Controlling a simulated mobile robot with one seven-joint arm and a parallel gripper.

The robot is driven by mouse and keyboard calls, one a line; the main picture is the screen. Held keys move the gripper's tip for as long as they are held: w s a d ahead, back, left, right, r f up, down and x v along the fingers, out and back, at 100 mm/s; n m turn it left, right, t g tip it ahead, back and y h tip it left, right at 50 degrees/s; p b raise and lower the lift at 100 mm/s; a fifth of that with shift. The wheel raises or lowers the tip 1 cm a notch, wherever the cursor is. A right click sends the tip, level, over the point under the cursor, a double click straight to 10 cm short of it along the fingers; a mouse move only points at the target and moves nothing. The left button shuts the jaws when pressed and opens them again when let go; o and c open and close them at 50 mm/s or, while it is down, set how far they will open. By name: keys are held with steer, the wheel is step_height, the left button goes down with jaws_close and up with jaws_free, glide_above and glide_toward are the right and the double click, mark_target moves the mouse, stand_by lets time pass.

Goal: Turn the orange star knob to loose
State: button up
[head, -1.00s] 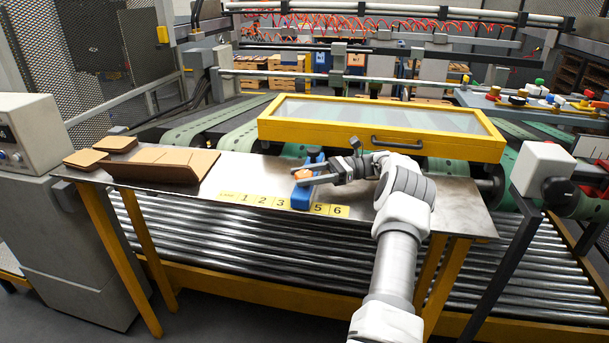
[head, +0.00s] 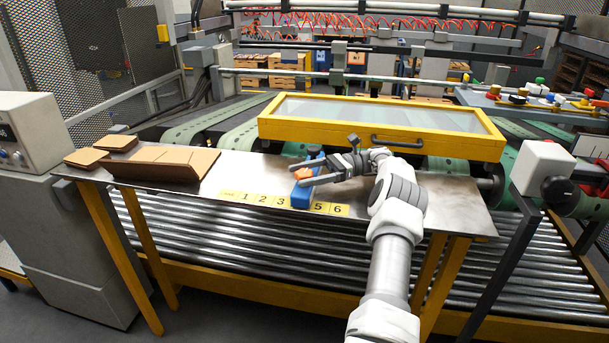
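The orange star knob (head: 302,174) sits on top of a blue block (head: 301,196) on the steel table, at the numbered yellow scale. The block covers the scale between 3 and 5. My gripper (head: 303,177) reaches in from the right, with its two fingers on either side of the knob. The fingers are spread around the knob; whether they touch it is too small to tell.
The steel table (head: 400,205) carries brown cardboard pieces (head: 165,163) at its left. The yellow number scale (head: 262,199) runs along the front edge. A yellow-framed clear cover (head: 380,140) with a handle stands behind. A white box with a black knob (head: 543,166) is at the right.

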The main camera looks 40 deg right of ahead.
mark_target(304, 172)
steer(key=shift+r, duration=0.1)
steer(key=shift+r, duration=0.3)
step_height(304, 172, up, 3)
steer(key=shift+r, duration=0.1)
steer(key=s+d+r+p, duration=0.2)
steer(key=s+d+r, duration=0.3)
steer(key=s, duration=0.5)
steer(key=shift+s+d+r, duration=0.2)
steer(key=shift+d+r, duration=0.05)
steer(key=shift+r, duration=0.75)
steer(key=shift+w+a, duration=0.1)
